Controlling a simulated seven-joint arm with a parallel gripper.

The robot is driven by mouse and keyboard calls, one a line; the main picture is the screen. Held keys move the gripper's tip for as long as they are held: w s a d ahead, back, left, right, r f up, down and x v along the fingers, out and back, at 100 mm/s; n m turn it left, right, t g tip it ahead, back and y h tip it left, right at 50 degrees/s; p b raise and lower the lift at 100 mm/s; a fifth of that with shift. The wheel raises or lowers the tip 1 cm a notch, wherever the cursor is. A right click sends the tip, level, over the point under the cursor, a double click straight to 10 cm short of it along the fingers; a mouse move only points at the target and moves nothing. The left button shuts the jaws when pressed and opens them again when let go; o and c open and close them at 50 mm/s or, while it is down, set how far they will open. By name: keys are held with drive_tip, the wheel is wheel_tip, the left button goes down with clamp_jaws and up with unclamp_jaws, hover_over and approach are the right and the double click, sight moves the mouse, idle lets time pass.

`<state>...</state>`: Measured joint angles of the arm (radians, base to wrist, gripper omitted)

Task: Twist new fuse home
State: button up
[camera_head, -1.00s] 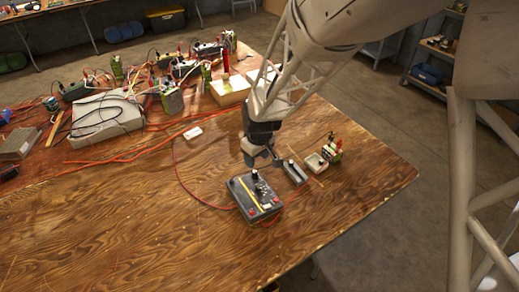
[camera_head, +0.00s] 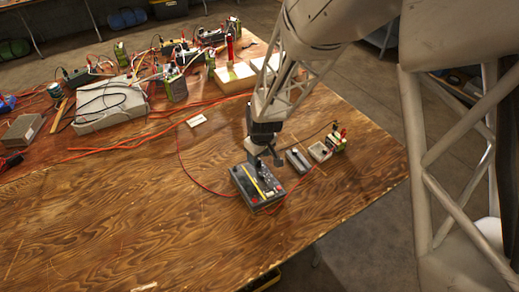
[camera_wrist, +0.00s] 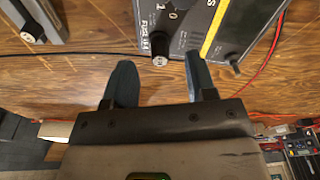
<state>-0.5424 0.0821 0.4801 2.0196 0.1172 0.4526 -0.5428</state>
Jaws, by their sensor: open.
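A dark box with a yellow stripe (camera_head: 243,183) sits on the wooden table; in the wrist view its panel (camera_wrist: 195,20) carries a FUSE label and marks 0 and 1. A short black cylinder with a pale end (camera_wrist: 160,50) stands at that label, probably the fuse or its cap. My gripper (camera_wrist: 160,75) is open, and this cylinder appears between its fingertips in the picture; I see no contact. In the head view my gripper (camera_head: 266,160) is over the box's far edge. A similar dark cylinder (camera_wrist: 33,30) is at a grey block on the left of the wrist view.
A small grey block (camera_head: 298,159) and a pale tray (camera_head: 320,151) stand right of the box. A red cable (camera_head: 190,175) curves left of it. Batteries, wires and a grey case (camera_head: 110,108) crowd the table's back. The front of the table is clear.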

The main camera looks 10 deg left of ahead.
drive_tip(key=shift+a+f, duration=0.1)
drive_tip(key=shift+f, duration=0.95)
drive_tip(key=c, duration=0.8)
